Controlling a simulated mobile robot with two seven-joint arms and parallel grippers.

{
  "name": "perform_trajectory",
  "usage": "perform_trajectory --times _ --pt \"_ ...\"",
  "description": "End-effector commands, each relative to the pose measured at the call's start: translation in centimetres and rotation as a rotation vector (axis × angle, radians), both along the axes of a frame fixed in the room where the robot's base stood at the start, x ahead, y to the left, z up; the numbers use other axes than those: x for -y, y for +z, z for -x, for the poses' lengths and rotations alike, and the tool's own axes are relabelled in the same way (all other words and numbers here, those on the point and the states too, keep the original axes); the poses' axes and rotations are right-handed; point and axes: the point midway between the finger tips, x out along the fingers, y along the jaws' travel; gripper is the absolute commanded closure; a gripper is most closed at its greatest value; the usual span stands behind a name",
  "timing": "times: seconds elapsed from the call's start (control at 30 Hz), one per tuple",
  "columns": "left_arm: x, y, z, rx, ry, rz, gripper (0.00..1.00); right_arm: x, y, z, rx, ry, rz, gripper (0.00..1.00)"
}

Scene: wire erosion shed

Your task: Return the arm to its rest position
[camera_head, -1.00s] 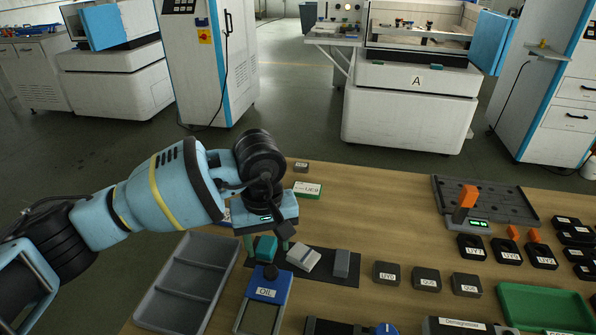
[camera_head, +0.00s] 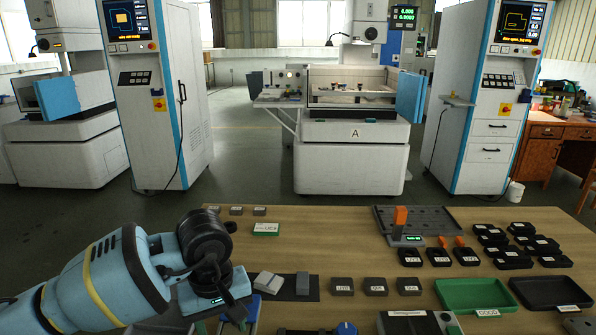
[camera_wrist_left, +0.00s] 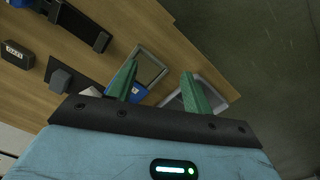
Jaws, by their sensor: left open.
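My left arm enters the head view from the lower left. Its gripper (camera_head: 228,316) points down over the front left part of the wooden table (camera_head: 345,232); its fingertips are partly cut off there. In the left wrist view the two green fingers (camera_wrist_left: 159,84) stand apart with nothing between them. Beyond them lie a blue-and-grey framed item (camera_wrist_left: 150,68) and the rim of a grey tray (camera_wrist_left: 215,85). My right arm is not in view.
A dark mat (camera_head: 313,295) with a light block (camera_head: 268,282) and a grey block (camera_head: 303,284) lies right of the gripper. Several small labelled blocks, a green tray (camera_head: 476,293) and a black tray (camera_head: 552,292) lie farther right. Machine A (camera_head: 351,158) stands behind the table.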

Motion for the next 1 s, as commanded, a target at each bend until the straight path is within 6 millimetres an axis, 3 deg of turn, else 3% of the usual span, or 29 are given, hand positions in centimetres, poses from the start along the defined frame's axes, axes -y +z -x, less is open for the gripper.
perform_trajectory --times 0.1,0.33,0.47,0.6,0.8,1.0 --pt "3.0 -1.7 2.4 -0.085 0.036 0.136 0.49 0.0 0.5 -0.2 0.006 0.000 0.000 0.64" --pt "8.9 -3.2 7.2 -0.286 0.163 0.412 0.49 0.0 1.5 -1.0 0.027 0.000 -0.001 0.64" --pt "12.8 -2.8 10.6 -0.469 0.295 0.609 0.49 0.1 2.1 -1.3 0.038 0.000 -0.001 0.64" --pt "16.4 -1.0 13.8 -0.722 0.496 0.829 0.49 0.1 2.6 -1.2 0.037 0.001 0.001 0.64" --pt "19.0 2.5 15.7 -1.125 0.836 1.080 0.49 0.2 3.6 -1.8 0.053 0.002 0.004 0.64" --pt "18.3 4.9 14.8 -1.566 1.224 1.251 0.49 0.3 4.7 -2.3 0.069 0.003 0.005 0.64"
